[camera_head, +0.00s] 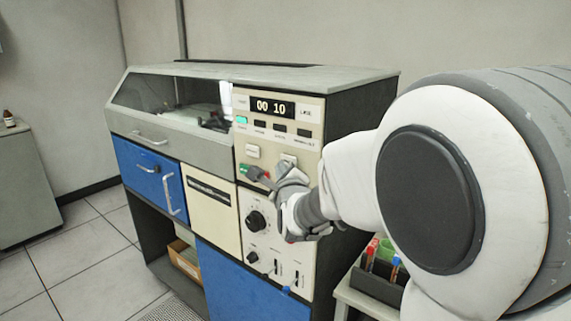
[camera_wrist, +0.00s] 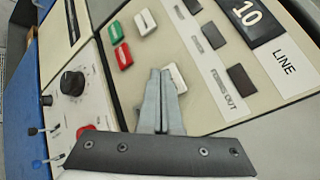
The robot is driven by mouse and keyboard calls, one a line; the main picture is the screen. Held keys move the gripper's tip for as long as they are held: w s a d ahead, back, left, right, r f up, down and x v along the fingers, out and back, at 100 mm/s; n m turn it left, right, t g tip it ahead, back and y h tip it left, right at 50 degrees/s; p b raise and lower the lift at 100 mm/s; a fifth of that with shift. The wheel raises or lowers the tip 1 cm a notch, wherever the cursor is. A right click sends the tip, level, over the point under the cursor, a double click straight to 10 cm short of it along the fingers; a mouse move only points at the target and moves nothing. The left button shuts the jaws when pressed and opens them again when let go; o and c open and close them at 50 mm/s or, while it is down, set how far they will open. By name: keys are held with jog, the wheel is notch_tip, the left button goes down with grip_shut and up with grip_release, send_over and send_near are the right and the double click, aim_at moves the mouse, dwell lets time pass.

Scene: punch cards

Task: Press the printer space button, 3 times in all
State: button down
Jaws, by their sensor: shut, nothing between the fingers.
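The printer's cream control panel (camera_head: 307,113) faces me and carries two white buttons. The left white button (camera_head: 252,151) also shows in the wrist view (camera_wrist: 146,21). The right white button (camera_head: 289,158) is partly hidden behind my fingers in the wrist view (camera_wrist: 181,80). I cannot read which one is labelled space. My gripper (camera_wrist: 160,74) is shut and empty, its fingertips at the right white button in the wrist view. I cannot tell whether they touch it. In the head view my gripper (camera_head: 258,173) overlaps the panel's lower buttons.
A green button (camera_wrist: 114,32) and a red button (camera_wrist: 123,57) sit beside the white ones. The display (camera_head: 272,106) reads 00 10. Below are a black knob (camera_head: 255,221) and small levers. A rack of tubes (camera_head: 378,270) stands at the lower right.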

jog(key=shift+w+d+b, duration=0.45)
jog(key=shift+w+b, duration=0.15)
jog(key=shift+b, duration=0.45)
dwell(0.6)
dwell(0.4)
jog(key=shift+s+a+b, duration=0.3)
jog(key=shift+s+a, duration=0.2)
jog(key=shift+s, duration=0.2)
jog(key=s+a, duration=0.1)
jog(key=s, duration=0.1)
jog(key=s+a, duration=0.2)
